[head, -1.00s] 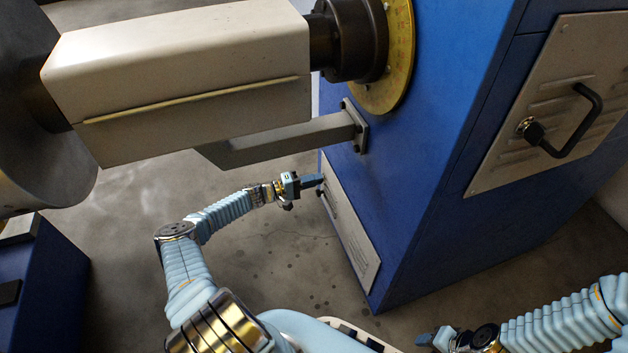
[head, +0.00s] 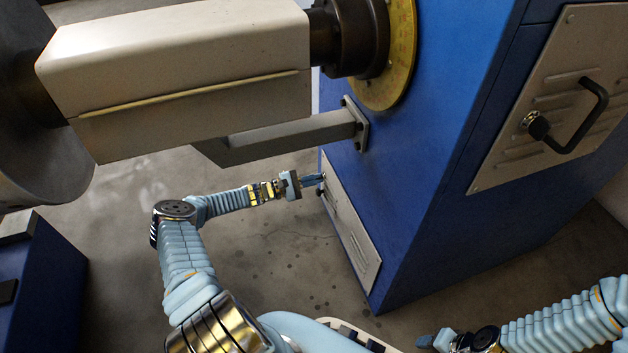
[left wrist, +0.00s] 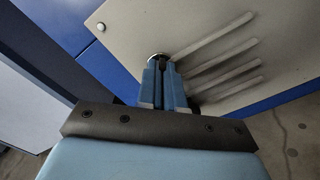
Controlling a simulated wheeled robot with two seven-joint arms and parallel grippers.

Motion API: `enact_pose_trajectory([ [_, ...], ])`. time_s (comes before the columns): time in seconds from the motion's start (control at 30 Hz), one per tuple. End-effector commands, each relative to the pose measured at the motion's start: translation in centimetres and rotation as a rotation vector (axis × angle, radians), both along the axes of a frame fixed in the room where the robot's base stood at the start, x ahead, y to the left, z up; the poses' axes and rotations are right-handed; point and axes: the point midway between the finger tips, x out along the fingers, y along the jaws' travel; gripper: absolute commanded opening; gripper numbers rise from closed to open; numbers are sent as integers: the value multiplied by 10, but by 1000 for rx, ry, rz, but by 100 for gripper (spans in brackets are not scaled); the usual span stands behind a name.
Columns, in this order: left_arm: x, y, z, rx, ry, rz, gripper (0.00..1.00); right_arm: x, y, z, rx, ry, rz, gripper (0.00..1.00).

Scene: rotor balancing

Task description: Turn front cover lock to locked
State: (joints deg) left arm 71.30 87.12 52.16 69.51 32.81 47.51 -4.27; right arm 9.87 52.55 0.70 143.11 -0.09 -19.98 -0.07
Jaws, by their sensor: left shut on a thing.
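The front cover (head: 350,222) is a pale grey louvered panel on the near left face of the blue cabinet. Its lock is at the panel's upper corner and is mostly hidden by my left gripper (head: 317,180). In the left wrist view my left gripper (left wrist: 164,75) has its blue fingers closed on the lock, with a round metal rim (left wrist: 158,57) showing at their tips. I cannot tell the lock's angle. My right gripper (head: 436,341) is low at the right, away from the cabinet; its fingers are too small and cut off to judge.
A second panel with a black handle (head: 582,125) and a dark lock knob (head: 539,128) is on the cabinet's right face. A grey support beam (head: 285,138) and a large cream housing (head: 185,75) hang above my left arm. The floor beside the front cover is clear.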

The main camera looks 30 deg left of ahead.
Motion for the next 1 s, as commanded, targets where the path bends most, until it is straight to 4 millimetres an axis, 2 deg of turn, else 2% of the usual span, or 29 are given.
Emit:
enact_pose_trajectory([
  [0.6, 0, -1, -1, -421, 362, -1, 0, 0, 0, -10, 0, -2, -1, 43],
  [1.0, 0, -1, -1, -573, 490, -1, 0, 1, 0, -13, 0, -2, -2, 43],
])
